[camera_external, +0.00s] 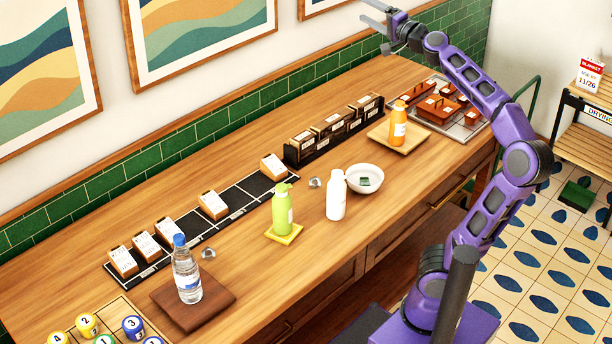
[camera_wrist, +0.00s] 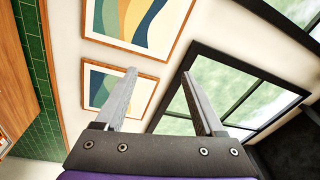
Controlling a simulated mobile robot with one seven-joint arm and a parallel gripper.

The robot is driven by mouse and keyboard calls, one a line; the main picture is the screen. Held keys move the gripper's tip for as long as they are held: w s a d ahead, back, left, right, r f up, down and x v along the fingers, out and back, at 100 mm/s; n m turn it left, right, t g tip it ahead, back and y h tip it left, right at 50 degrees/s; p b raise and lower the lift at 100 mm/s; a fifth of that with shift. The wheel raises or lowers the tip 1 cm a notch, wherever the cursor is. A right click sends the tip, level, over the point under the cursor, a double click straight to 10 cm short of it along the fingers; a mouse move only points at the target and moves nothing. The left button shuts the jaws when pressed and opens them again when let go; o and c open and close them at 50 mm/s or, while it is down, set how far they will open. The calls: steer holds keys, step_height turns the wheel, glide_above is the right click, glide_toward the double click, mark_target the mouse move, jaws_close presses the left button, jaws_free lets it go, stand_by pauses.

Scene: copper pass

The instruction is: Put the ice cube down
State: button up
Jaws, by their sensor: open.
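My gripper (camera_external: 370,14) is raised high above the back of the counter in the external view. Its two fingers are apart, with nothing between them. The wrist view also shows the open, empty gripper (camera_wrist: 159,76), facing the wall pictures and a window. Two small greyish, shiny lumps lie on the wooden counter (camera_external: 262,262): one lump (camera_external: 315,183) by the white bottle, another lump (camera_external: 208,253) by the water bottle. Either may be an ice cube; they are too small to tell. A white bowl (camera_external: 376,188) holds a small dark greenish block (camera_external: 364,181). My gripper is far from all of these.
A white bottle (camera_external: 336,197), green bottle (camera_external: 281,208), water bottle (camera_external: 186,272) and orange bottle (camera_external: 398,125) stand upright on the counter. A black rack (camera_external: 295,155) lines the back. A tray with brown blocks (camera_external: 440,108) is at the far end. The front middle is clear.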

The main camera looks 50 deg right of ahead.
steer(key=s+a+f+n+g+y+p, duration=0.1)
steer(key=s+a+f+n+g+y, duration=0.1)
steer(key=s+a+f+n+g, duration=0.65)
steer(key=w+a+f+n+t+y+p, duration=0.1)
steer(key=a+f, duration=0.5)
steer(key=f, duration=0.7)
steer(key=s+a+f+n+g, duration=0.3)
steer(key=s+a+f, duration=0.1)
steer(key=s+f, duration=0.2)
steer(key=s+a+f+n+g+h+p, duration=0.1)
steer(key=s+a+f+n+g, duration=0.2)
steer(key=s+f, duration=0.3)
step_height(320, 180, down, 3)
steer(key=shift+a, duration=0.35)
steer(key=shift+n, duration=0.25)
